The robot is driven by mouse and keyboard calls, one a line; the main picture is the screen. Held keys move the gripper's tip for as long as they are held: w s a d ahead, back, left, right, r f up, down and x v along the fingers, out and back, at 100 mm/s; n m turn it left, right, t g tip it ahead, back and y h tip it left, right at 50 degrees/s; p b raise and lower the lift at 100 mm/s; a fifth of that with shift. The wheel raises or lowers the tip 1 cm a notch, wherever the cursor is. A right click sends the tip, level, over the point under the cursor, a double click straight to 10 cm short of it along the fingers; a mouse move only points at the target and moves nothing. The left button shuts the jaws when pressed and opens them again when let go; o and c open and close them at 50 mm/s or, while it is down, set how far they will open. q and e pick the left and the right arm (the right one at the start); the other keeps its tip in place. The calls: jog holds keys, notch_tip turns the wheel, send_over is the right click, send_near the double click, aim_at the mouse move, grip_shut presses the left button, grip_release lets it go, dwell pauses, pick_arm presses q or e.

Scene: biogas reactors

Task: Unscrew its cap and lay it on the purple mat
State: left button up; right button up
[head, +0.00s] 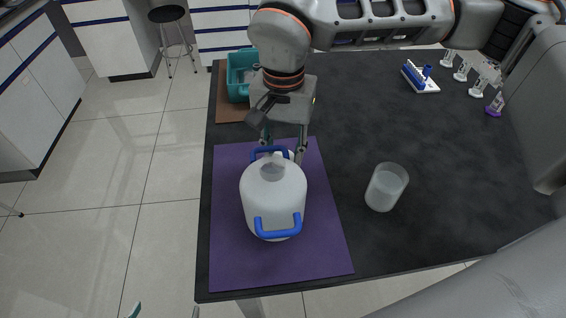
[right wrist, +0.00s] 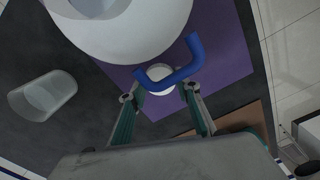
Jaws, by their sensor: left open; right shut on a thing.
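The white reactor vessel (head: 272,200) stands upright on the purple mat (head: 325,255), with a blue handle (head: 278,228) on its near side and another (right wrist: 180,68) on its far side. Its grey neck (head: 272,172) shows no cap on it. My right gripper (head: 283,148) reaches down behind the vessel, beside the far handle. It is shut on the white round cap (right wrist: 160,80), partly hidden by that handle. The cap is low over the mat; I cannot tell whether it touches. My left gripper (head: 165,312) shows only its parted fingertips at the bottom edge, open and empty.
A clear beaker (head: 386,187) stands right of the mat. A teal bin (head: 240,75) sits on a brown board (head: 228,106) at the far left. A blue-and-white rack (head: 420,78) and small bottles stand at the far right. The black tabletop (head: 360,120) between is clear.

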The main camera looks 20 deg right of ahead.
jog(key=shift+f, duration=1.85)
jog(key=o, duration=1.2)
jog(key=shift+f, duration=0.1)
jog(key=shift+o, duration=0.2)
notch_tip(320, 180, up, 12)
jog(key=shift+r+p, duration=0.2)
jog(key=shift+p, duration=0.25)
